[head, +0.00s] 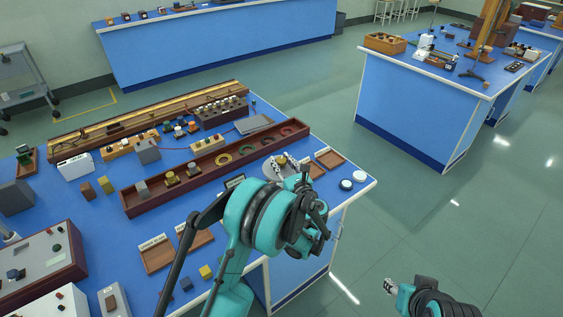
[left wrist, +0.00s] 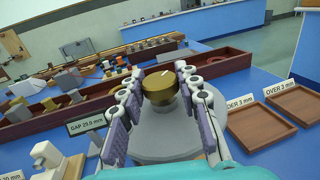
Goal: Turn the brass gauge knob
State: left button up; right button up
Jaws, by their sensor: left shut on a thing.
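The brass gauge knob (left wrist: 159,86) sits on top of a round grey gauge body (left wrist: 165,135) in the left wrist view, with a pale mark on its top face. My left gripper (left wrist: 158,93) is shut on the knob, one finger on each side. In the head view the knob (head: 281,160) shows small above my left gripper (head: 305,185), which partly covers the gauge. A sign reading "GAP 29.0 mm" (left wrist: 86,124) stands left of the gauge. My right gripper (head: 390,286) is at the lower right of the head view, over the floor; its finger opening is unclear.
A long dark red tray (head: 163,202) with rings and weights lies behind the gauge. Shallow wooden trays (left wrist: 262,128) labelled "OVER 3 mm" and a partly hidden label stand to its right. Two round pieces (head: 352,180) lie near the bench corner. Floor right of the bench is clear.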

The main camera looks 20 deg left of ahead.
pick_arm(q)
jog(key=shift+n+g+y, duration=0.3)
jog(key=n+g+y, duration=0.4)
jog(key=g, duration=0.1)
jog(key=shift+w+d+g+b, duration=0.1)
jog(key=shift+g+b, duration=0.2)
jog(key=shift+b, duration=0.1)
jog(key=n+g+y, duration=0.1)
jog(key=n+g, duration=0.1)
jog(key=g, duration=0.1)
jog(key=n+g+y, duration=0.1)
jog(key=n+g, duration=0.1)
jog(key=g, duration=0.1)
jog(key=shift+n+g, duration=0.4)
jog(key=shift+n, duration=0.1)
jog(key=o, duration=1.2)
jog(key=shift+c, duration=0.2)
jog(key=d, duration=1.2)
jog(key=shift+s, duration=0.35)
